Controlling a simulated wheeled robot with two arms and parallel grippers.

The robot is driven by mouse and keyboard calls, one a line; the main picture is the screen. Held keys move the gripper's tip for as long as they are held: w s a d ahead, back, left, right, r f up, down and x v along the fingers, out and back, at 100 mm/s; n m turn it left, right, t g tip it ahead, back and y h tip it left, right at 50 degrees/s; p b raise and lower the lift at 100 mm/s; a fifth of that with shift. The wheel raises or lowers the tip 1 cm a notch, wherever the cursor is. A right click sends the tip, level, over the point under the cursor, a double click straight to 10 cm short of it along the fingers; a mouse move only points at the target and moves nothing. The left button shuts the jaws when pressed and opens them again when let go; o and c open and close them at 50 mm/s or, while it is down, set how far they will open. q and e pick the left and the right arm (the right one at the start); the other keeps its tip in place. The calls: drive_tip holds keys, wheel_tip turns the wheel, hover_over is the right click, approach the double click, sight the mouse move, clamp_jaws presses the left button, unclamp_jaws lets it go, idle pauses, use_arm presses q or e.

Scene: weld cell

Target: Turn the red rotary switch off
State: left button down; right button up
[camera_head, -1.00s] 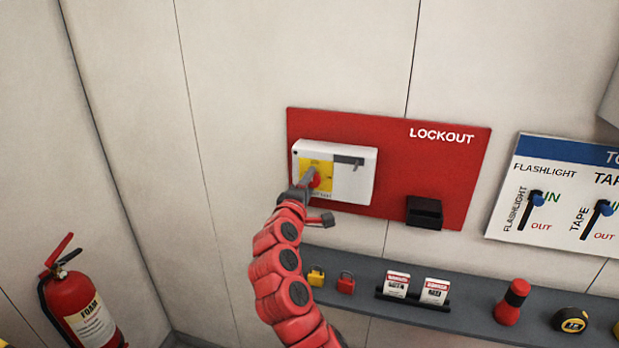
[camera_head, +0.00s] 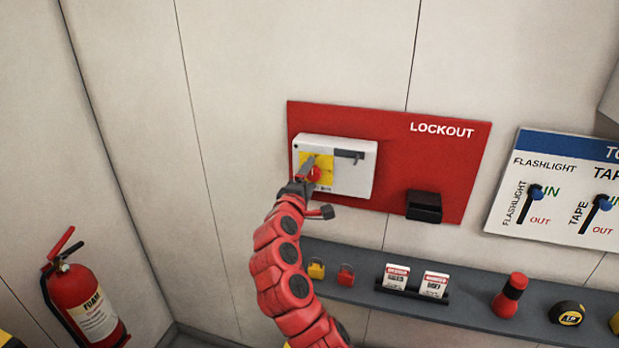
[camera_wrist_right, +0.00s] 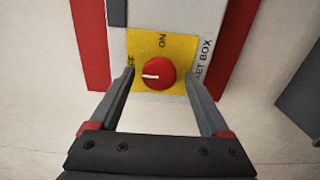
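The red rotary switch (camera_head: 314,174) sits on a yellow plate (camera_head: 326,167) on a white box (camera_head: 357,180) mounted on the red lockout board. In the right wrist view the round red knob (camera_wrist_right: 158,72) shows a white mark pointing left, toward the partly hidden OFF label; the ON label is above the knob. My right gripper (camera_wrist_right: 159,76) is open, with one finger on each side of the knob and a visible gap to each. In the head view its dark fingers (camera_head: 308,170) partly cover the plate and knob. My left gripper is not in view.
The red board (camera_head: 440,165) carries a black holder (camera_head: 424,207) to the right. Below, a grey shelf (camera_head: 463,308) holds padlocks (camera_head: 345,275), tags (camera_head: 396,277), a red flashlight (camera_head: 509,296) and a tape measure (camera_head: 567,313). A fire extinguisher (camera_head: 88,300) stands at the lower left.

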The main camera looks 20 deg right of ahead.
drive_tip(key=shift+s+a+b, duration=0.35)
drive_tip(key=shift+s+a, duration=0.05)
drive_tip(key=shift+s, duration=0.05)
drive_tip(key=b+v, duration=0.5)
drive_tip(key=v, duration=1.1)
drive_tip(key=shift+s, duration=0.1)
